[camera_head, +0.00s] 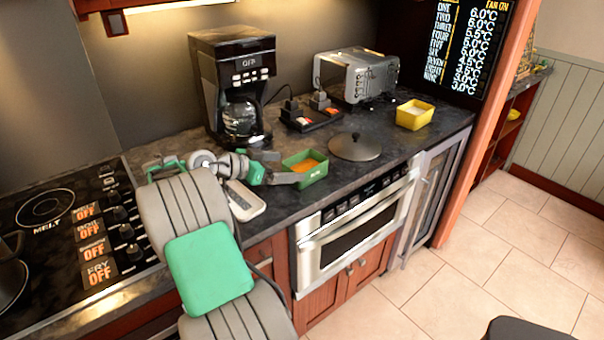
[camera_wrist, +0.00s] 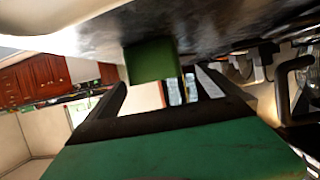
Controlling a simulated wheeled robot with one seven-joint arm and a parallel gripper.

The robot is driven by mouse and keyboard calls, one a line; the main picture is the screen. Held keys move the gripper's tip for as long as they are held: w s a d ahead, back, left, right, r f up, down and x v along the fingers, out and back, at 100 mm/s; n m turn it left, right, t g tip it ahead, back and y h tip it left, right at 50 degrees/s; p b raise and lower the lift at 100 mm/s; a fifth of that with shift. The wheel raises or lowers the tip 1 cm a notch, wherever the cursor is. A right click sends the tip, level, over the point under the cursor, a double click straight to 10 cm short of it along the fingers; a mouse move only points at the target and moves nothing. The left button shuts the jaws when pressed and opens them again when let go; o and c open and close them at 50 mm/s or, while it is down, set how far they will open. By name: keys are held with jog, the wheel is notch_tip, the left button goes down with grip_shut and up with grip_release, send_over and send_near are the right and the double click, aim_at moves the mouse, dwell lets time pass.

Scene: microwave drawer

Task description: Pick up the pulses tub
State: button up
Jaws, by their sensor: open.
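A small green tub with orange contents (camera_head: 311,176) stands on the dark counter, near its front edge; it looks like the pulses tub. My gripper (camera_head: 287,167) is open at the tub's left side, with its fingers pointing at it. The near finger overlaps the tub's left end in the head view; I cannot tell whether it touches. In the wrist view the green tub (camera_wrist: 150,60) shows just beyond and between the open fingertips (camera_wrist: 160,88), with the counter at the top of the picture. Nothing is held.
A round dark lid (camera_head: 355,147) lies right of the tub. A yellow tub (camera_head: 414,115) stands farther right. A coffee maker (camera_head: 232,85), sockets (camera_head: 311,118) and a toaster (camera_head: 357,75) stand behind. A pale flat device (camera_head: 245,201) lies below my gripper. The hob (camera_head: 80,235) is left.

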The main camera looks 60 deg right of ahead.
aim_at(302, 164)
jog(key=p+x, duration=0.1)
jog(key=x, duration=0.6)
jog(key=shift+d+r, duration=0.1)
jog(key=shift+d, duration=0.05)
jog(key=c, duration=1.6)
jog(key=shift+r, duration=0.1)
